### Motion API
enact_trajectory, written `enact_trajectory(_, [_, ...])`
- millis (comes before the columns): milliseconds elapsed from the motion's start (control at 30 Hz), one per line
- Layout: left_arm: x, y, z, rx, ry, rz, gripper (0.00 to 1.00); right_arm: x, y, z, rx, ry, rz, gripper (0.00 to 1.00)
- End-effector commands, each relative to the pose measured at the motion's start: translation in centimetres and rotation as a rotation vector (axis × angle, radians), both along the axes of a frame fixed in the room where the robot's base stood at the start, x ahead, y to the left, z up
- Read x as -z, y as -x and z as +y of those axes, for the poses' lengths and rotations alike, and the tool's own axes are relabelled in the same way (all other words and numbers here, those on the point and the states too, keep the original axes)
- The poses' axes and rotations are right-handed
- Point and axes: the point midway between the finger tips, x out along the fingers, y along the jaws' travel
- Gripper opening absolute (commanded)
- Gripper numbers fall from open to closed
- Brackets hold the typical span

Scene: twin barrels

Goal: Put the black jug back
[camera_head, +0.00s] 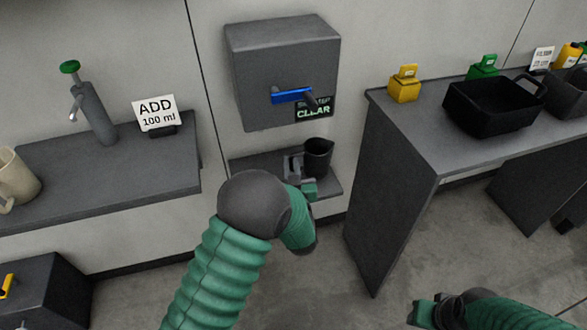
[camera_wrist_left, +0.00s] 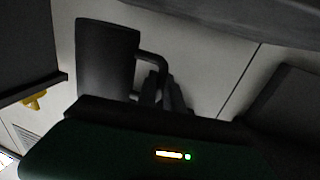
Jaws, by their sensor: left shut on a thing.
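The black jug (camera_head: 318,152) is upright at the small grey shelf (camera_head: 250,162) under the wall box (camera_head: 285,75). I cannot tell whether its base touches the shelf. My left gripper (camera_head: 294,168) is at the jug's left side and shut on its handle. In the left wrist view the jug (camera_wrist_left: 106,58) appears tilted, with its handle (camera_wrist_left: 156,66) between the finger tips (camera_wrist_left: 165,93). My right gripper (camera_head: 432,314) is low at the bottom right, away from the jug, and its jaws are unclear.
The wall box has a blue lever (camera_head: 292,96) and a sign reading CLEAR (camera_head: 314,111) above the jug. A counter (camera_head: 400,125) with a black bin (camera_head: 490,108) stands right. On the left counter (camera_head: 110,175) are a pump dispenser (camera_head: 95,112), an ADD 100 ml sign (camera_head: 156,112) and a beige mug (camera_head: 18,177).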

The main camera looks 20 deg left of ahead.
Motion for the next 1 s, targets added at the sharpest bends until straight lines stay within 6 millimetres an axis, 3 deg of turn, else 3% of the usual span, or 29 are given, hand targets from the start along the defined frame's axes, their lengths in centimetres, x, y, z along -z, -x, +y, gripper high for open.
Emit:
enact_trajectory(100, [0.4,-2.0,1.1,-0.002,0.0,-0.002,0.0,1.0,0.0,0.1,-0.002,-0.001,-0.001,0.4])
enact_trajectory(267, [0.4,-3.6,1.5,0.0,-0.007,-0.003,0.0,1.6,0.0,0.1,-0.002,-0.001,-0.001,0.4])
enact_trajectory(400, [3.8,-3.4,1.2,0.002,-0.008,0.002,0.0,3.7,0.0,0.1,-0.001,0.0,-0.001,0.4])
enact_trajectory(733, [4.0,-3.3,1.6,0.001,-0.003,0.0,0.0,3.6,0.0,0.1,-0.001,0.0,-0.001,0.4])
enact_trajectory(767, [3.9,-3.3,1.5,0.001,-0.004,0.001,0.14,3.5,0.0,0.1,-0.001,0.0,-0.001,0.4])
enact_trajectory(900, [3.9,-3.3,1.4,0.001,-0.004,0.001,0.32,3.5,0.0,0.1,-0.002,0.0,-0.001,0.4])
enact_trajectory(1000, [3.9,-3.3,1.4,0.001,-0.004,0.001,0.33,3.5,0.0,0.1,-0.001,0.0,-0.001,0.4])
